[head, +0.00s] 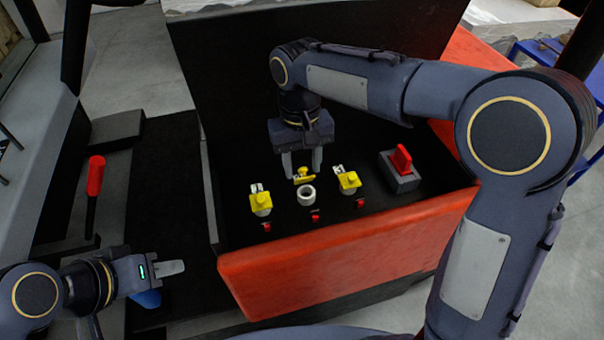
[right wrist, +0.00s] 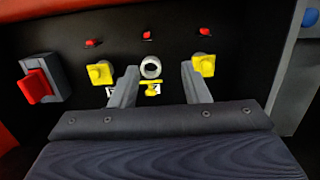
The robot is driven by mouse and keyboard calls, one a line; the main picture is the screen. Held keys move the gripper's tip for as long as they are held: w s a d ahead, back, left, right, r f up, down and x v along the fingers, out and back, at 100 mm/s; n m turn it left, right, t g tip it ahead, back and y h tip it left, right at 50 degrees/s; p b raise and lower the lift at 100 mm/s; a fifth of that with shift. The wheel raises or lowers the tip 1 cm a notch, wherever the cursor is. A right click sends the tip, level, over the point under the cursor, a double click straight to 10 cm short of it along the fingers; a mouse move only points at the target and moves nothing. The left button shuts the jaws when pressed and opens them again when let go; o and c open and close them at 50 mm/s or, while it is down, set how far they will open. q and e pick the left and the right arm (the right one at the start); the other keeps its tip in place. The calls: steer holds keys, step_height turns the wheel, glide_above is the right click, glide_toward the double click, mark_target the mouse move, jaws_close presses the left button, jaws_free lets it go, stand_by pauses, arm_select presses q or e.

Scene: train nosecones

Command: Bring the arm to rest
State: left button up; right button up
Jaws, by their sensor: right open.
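My right gripper (head: 303,165) is open above the black panel (head: 285,225) inside the orange-edged nosecone (head: 345,255). In the right wrist view its two fingers (right wrist: 160,88) stand apart, with nothing visibly gripped. Between and beyond them are a white ring (right wrist: 151,68) with an open top and a small yellow piece (right wrist: 153,89) beside it. My left gripper (head: 170,268) is low at the left, seen edge-on, so its opening cannot be judged.
Yellow-capped white fittings (head: 261,204) (head: 348,182) flank the ring. A red switch (head: 401,158) on a grey block stands at the panel's right. Small red tabs (head: 315,218) line the front. A red-handled lever (head: 95,176) stands left. A blue knob (head: 148,299) is below my left gripper.

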steer(key=shift+s+a+r, duration=0.1)
steer(key=shift+s+r, duration=0.2)
steer(key=shift+s, duration=0.35)
steer(key=shift+s+a+r, duration=0.1)
steer(key=shift+s+r, duration=0.15)
steer(key=shift+s, duration=0.4)
steer(key=shift+s+r, duration=0.3)
steer(key=shift+s, duration=0.35)
